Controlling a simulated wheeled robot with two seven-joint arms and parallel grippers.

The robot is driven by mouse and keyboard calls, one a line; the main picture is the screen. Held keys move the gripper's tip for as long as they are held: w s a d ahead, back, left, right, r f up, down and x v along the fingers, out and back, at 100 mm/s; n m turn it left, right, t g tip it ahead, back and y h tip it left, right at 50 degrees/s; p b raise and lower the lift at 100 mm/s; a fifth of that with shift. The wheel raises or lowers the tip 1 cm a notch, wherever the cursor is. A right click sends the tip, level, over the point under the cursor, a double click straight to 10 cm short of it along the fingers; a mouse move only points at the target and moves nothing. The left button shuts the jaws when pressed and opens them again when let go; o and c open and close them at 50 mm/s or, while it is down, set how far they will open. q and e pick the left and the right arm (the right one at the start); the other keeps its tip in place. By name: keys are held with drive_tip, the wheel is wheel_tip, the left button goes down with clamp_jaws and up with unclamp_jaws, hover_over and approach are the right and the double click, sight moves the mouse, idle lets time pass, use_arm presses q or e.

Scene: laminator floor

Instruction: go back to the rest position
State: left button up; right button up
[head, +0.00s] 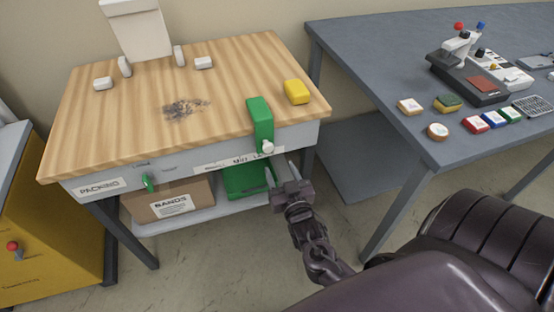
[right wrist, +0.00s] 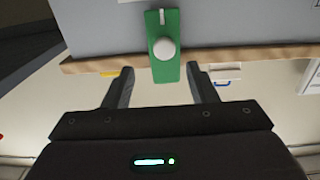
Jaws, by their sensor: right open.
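My right gripper (head: 281,176) is in front of the packing table's front edge, low and just below the white knob (head: 268,147) of a green bracket (head: 260,118). In the right wrist view the fingers (right wrist: 160,88) are apart with nothing between them. The green bracket (right wrist: 166,72) and its white knob (right wrist: 164,49) show beyond the fingertips, clear of them. My left gripper is not in view.
The wooden packing table (head: 120,108) carries a yellow block (head: 297,91), white pieces and a dark speckled patch. A cardboard box (head: 168,200) sits on the shelf below. A grey table (head: 375,60) with stamps stands right. A yellow cabinet (head: 50,240) stands left.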

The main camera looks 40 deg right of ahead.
drive_tip(key=shift+s, duration=0.2)
idle(0.4)
drive_tip(key=s+a+f+n+g+y+p, duration=0.1)
drive_tip(key=s+a+f+g, duration=0.2)
drive_tip(key=f, duration=0.7)
drive_tip(key=s+a+f+n+g+y, duration=0.1)
drive_tip(key=s+f+g+y, duration=0.15)
drive_tip(key=s+f, duration=0.5)
drive_tip(key=s+a+f+n+g+p, duration=0.1)
drive_tip(key=s+a+f+n+g, duration=0.15)
drive_tip(key=f, duration=0.95)
drive_tip(key=s+f+g, duration=0.4)
drive_tip(key=s+f, duration=0.2)
drive_tip(key=s, duration=0.5)
drive_tip(key=s+a+f+n+g+y+p, duration=0.1)
drive_tip(key=s+f+g, duration=0.3)
drive_tip(key=s, duration=0.8)
drive_tip(key=shift+s+a+f, duration=0.25)
drive_tip(key=shift+s+f, duration=0.05)
drive_tip(key=shift+f, duration=0.55)
drive_tip(key=shift+y, duration=0.25)
